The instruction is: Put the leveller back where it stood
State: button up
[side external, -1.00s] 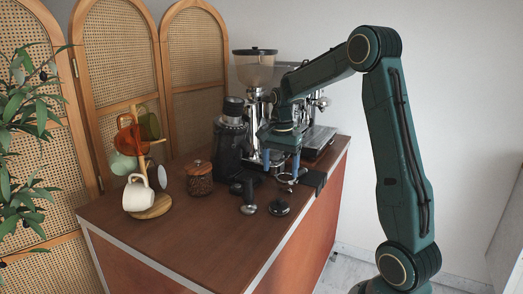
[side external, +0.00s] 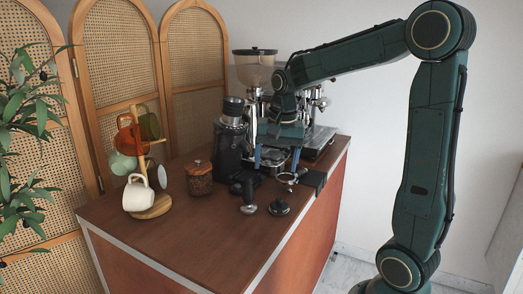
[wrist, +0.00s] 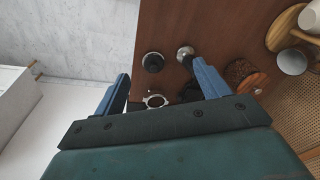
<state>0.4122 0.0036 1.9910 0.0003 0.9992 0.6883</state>
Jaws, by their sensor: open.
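The leveller, which I take to be the black round puck (side external: 279,208), stands on the wooden counter, near its right edge. It also shows in the wrist view (wrist: 153,62), left of the silver-based tamper (wrist: 185,52). The tamper (side external: 249,209) stands beside it on the left in the side view. My gripper (side external: 277,160) is open and empty, its blue fingers pointing down above the counter, behind the leveller as the side camera sees it. In the wrist view the fingers (wrist: 160,72) are spread wide with nothing between them.
A portafilter (side external: 287,178) rests at a black holder (side external: 314,180) on the counter edge. A black grinder (side external: 231,143), a jar of beans (side external: 199,180) and a mug tree (side external: 150,209) stand left. An espresso machine (side external: 318,140) is behind. The front counter is clear.

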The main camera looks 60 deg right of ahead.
jog(key=s+a+r+n+t, duration=0.1)
jog(key=s+a+n+t, duration=0.3)
jog(key=s+a+n, duration=0.8)
jog(key=s+a, duration=0.2)
jog(key=s, duration=0.1)
jog(key=shift+a+r+n+y, duration=0.15)
jog(key=shift+r+n+y, duration=0.15)
jog(key=shift+r+y, duration=0.1)
